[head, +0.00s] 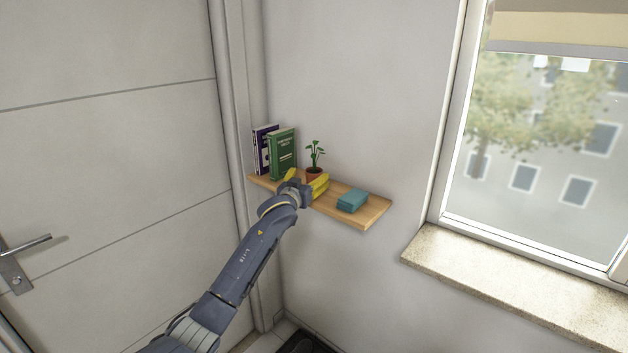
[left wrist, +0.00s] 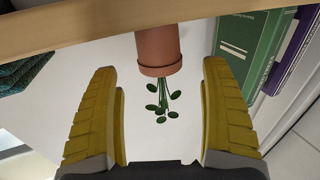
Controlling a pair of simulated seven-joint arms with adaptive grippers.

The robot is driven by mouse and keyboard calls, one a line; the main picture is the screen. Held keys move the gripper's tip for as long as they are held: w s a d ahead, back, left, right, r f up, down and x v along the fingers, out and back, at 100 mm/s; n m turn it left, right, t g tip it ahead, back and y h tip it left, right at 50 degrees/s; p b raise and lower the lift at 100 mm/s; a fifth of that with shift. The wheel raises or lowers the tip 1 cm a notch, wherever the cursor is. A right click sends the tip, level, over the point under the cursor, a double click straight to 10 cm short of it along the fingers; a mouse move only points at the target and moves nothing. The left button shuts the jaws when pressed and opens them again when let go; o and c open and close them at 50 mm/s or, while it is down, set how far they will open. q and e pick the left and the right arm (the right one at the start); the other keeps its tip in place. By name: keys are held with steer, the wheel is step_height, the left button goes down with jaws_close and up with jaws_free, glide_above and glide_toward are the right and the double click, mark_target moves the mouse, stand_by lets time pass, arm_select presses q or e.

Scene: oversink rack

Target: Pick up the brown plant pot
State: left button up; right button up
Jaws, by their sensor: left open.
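The brown plant pot (head: 314,174) holds a small green plant and stands upright on a wooden wall shelf (head: 372,212). In the left wrist view the pot (left wrist: 158,50) appears upside down, with its plant hanging toward the bottom of the picture. My left gripper (head: 306,182) is at the front of the shelf, just before the pot. Its yellow fingers (left wrist: 160,105) are wide apart, one on each side of the pot and plant in the picture, with nothing held. In the head view the gripper hides the lower part of the pot. My right gripper is not in view.
Green and purple books (head: 282,155) stand on the shelf left of the pot, close to one finger. A folded teal cloth-like item (head: 352,200) lies on the shelf to the right. A window with a stone sill (head: 500,275) is further right, and a door (head: 110,150) is at left.

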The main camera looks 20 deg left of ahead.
mark_target(314, 171)
arm_select(q)
steer(key=shift+w+d, duration=0.15)
steer(key=shift+w, duration=2.45)
steer(key=c, duration=1.7)
steer(key=shift+r, duration=0.1)
jaws_close()
steer(key=shift+r, duration=0.1)
